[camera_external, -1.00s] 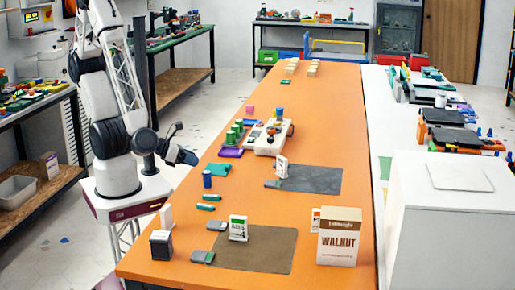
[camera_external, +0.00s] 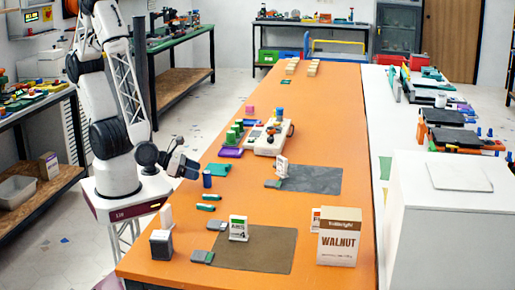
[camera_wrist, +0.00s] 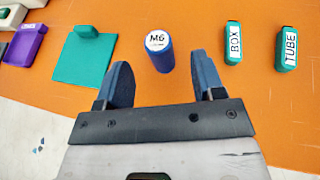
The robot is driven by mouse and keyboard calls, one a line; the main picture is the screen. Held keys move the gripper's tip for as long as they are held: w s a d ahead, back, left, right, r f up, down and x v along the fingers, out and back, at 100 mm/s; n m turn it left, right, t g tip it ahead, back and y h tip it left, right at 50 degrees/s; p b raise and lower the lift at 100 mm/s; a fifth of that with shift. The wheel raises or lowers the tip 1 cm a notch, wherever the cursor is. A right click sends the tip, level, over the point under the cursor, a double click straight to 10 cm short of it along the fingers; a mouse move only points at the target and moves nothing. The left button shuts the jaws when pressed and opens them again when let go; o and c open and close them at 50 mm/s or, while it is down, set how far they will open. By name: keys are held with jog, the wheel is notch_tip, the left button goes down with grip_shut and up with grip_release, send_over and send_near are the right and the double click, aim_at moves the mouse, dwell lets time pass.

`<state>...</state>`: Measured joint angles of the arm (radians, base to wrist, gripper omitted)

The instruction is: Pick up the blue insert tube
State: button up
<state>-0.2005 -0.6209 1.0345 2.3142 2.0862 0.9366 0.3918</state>
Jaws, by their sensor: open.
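A blue tube (camera_external: 207,179) with a white cap marked "M6" stands upright on the orange table near its left edge. In the wrist view the blue tube (camera_wrist: 160,52) is ahead of my fingers, in line with the gap between them and not touched. My gripper (camera_wrist: 163,82) is open and empty, its two blue fingers apart. In the external view my gripper (camera_external: 188,168) is at the table's left edge, just left of the tube.
Green labelled pieces, "BOX" (camera_wrist: 233,44) and "TUBE" (camera_wrist: 287,48), lie right of the tube in the wrist view. A teal plate with a block (camera_wrist: 86,55) and a purple tray (camera_wrist: 25,45) are left. Bare orange table (camera_wrist: 200,20) surrounds the tube.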

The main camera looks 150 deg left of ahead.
aim_at(212, 186)
jog(key=shift+x, duration=0.9)
jog(key=shift+x, duration=2.65)
jog(key=shift+s+f, duration=0.1)
jog(key=c, duration=1)
